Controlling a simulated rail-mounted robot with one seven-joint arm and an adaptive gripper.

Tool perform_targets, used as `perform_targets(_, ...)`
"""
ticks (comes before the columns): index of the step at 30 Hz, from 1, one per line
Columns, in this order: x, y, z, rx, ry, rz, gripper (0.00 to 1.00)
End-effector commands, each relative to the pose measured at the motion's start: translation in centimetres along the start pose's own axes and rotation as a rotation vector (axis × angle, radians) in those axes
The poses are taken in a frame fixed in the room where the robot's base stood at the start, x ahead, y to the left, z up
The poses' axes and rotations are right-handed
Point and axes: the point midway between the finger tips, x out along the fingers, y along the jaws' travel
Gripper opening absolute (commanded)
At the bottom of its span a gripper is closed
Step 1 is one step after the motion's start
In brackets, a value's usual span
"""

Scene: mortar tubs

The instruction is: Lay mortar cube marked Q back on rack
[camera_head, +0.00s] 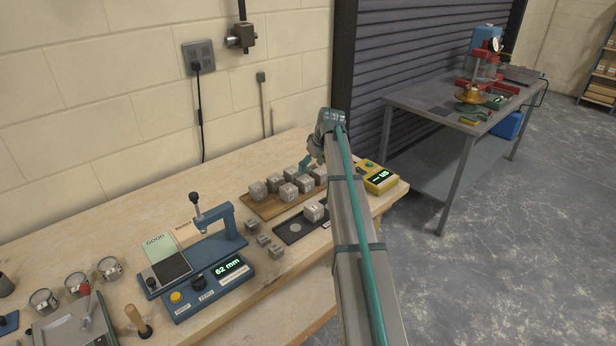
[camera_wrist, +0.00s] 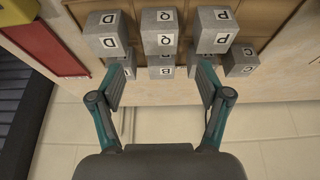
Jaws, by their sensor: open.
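The cube marked Q (camera_wrist: 160,32) is grey and shows in the wrist view, in the upper row between a cube marked D (camera_wrist: 107,36) and one marked P (camera_wrist: 215,30). Several grey cubes stand on the brown wooden rack (camera_head: 262,212) in the head view, where I cannot read their letters. My gripper (camera_head: 305,166) is above the rack's far right part. In the wrist view my gripper (camera_wrist: 161,82) is open and empty, its fingers apart below Q in the picture. Q is not held.
Another grey cube (camera_head: 313,211) sits on a black plate (camera_head: 290,232) in front of the rack. A yellow display box (camera_head: 380,178) is to the right. A blue gauge stand (camera_head: 205,285) and small blocks (camera_head: 264,240) are left. A cube marked B (camera_wrist: 166,72) is beyond Q, towards the wall.

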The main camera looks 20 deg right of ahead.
Motion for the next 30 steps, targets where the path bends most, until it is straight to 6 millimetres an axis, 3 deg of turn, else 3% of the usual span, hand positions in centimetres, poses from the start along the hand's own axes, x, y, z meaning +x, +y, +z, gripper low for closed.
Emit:
perform_targets(3,-1.6,0.0,0.0,0.000,0.001,0.001,0.77)
perform_targets(9,-2.8,0.0,0.0,0.000,0.000,0.000,0.77)
perform_targets(23,-2.9,-0.1,0.1,-0.001,-0.002,-0.001,0.77)
perform_targets(26,-2.6,-1.4,0.9,-0.005,-0.021,-0.009,0.77)
perform_targets(30,-1.6,-5.8,4.0,-0.022,-0.098,-0.034,0.77)
